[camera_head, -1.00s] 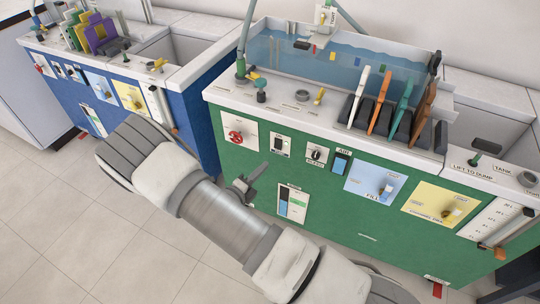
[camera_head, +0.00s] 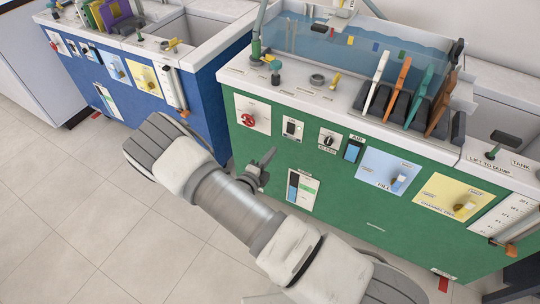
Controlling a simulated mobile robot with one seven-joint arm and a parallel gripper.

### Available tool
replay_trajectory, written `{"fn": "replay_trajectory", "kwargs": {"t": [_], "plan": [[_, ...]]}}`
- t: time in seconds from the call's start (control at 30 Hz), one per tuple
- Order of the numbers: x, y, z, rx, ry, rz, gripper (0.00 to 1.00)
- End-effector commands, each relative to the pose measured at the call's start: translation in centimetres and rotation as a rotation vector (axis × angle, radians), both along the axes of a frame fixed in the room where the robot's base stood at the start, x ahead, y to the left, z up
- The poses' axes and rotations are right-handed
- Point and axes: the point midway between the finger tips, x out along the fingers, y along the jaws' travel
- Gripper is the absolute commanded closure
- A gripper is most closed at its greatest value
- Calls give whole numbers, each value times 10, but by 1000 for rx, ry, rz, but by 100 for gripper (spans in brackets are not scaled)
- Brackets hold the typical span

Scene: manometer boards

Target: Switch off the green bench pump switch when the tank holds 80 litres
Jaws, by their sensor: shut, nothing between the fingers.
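The green bench (camera_head: 330,190) fills the right half, with a row of controls on its front. These are a red knob (camera_head: 249,121), a small dark switch (camera_head: 292,128), a black rotary knob (camera_head: 327,141) and a blue rocker switch (camera_head: 352,151). Their labels are too small to read surely, so I cannot tell which is the pump switch. A white panel (camera_head: 302,190) with blue and green bars sits below. The tank (camera_head: 345,50) on top holds blue water; I cannot read its litres. My gripper (camera_head: 265,162) is shut and empty, left of the white panel and below the red knob.
A blue FILL panel (camera_head: 387,175) and a yellow panel (camera_head: 452,200) are farther right, beside a white scale with an orange pointer (camera_head: 510,249). Coloured paddles (camera_head: 404,90) stand on the top. A blue bench (camera_head: 205,95) is at left. The tiled floor (camera_head: 70,220) is clear at lower left.

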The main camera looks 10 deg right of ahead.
Motion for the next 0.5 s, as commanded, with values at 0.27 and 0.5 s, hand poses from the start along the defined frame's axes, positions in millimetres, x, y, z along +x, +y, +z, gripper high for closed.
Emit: {"fn": "replay_trajectory", "kwargs": {"t": [0.27, 0.5], "plan": [[49, -37, -9, 0, -2, -4, 100], [76, -56, -12, 1, -3, -2, 100]]}}
